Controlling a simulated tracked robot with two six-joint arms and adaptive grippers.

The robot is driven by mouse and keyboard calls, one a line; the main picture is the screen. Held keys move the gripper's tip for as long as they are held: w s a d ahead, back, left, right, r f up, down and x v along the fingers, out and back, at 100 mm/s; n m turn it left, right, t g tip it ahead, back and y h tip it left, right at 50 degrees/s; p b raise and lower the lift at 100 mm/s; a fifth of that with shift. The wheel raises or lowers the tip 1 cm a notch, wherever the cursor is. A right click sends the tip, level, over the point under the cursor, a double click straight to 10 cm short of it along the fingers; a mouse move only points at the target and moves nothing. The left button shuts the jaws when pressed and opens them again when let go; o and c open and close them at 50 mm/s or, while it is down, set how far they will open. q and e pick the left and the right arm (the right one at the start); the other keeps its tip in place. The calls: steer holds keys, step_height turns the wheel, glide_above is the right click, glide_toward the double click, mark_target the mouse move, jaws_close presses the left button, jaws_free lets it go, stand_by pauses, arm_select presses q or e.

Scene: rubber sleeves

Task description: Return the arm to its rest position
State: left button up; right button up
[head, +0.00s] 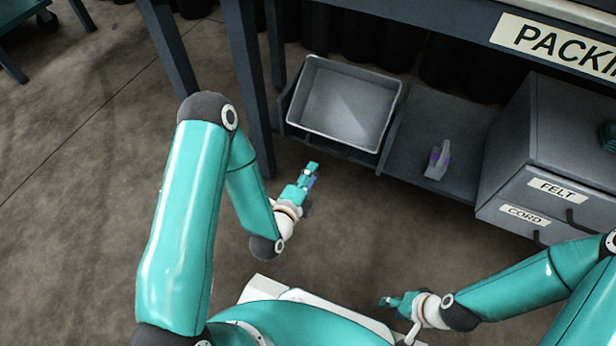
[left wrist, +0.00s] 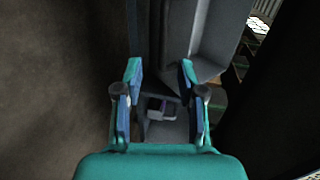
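My left arm comes in from the left in the head view and bends down to my left gripper (head: 312,174). That gripper is over the floor, in front of and below the grey bin, and apart from it. In the left wrist view my left gripper (left wrist: 158,75) has its two fingers spread with nothing held between them. My right gripper (head: 386,302) is low over the floor at the right, beside my own base. It is too small to tell whether its fingers are open or shut.
An empty grey bin (head: 345,103) sits on the low shelf (head: 405,163) under the packing bench. A small white and purple object (head: 437,160) stands right of it. A drawer cabinet (head: 545,190) labelled FELT and CORD is further right. Bench legs (head: 247,85) stand at left. Floor is clear.

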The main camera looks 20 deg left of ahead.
arm_select(q)
steer(key=shift+s, duration=0.45)
steer(key=shift+r, duration=0.2)
step_height(320, 180, up, 4)
steer(key=p, duration=0.3)
steer(key=s+d+f+n+g+h+p, duration=0.1)
steer(key=s+d+f+n+g+h, duration=0.15)
steer(key=s+f+n+g, duration=0.45)
steer(key=s+d+f+n+g+h+p, duration=0.1)
steer(key=s+d+f+n+g, duration=0.3)
steer(key=s+n+g, duration=0.65)
step_height(320, 180, up, 38)
steer(key=s+n+t+p, duration=0.1)
steer(key=n+t+p, duration=0.1)
steer(key=p, duration=3.6)
steer(key=shift+s+n, duration=0.3)
steer(key=shift+n, duration=0.15)
steer(key=shift+a+t, duration=0.1)
steer(key=shift+t, duration=0.15)
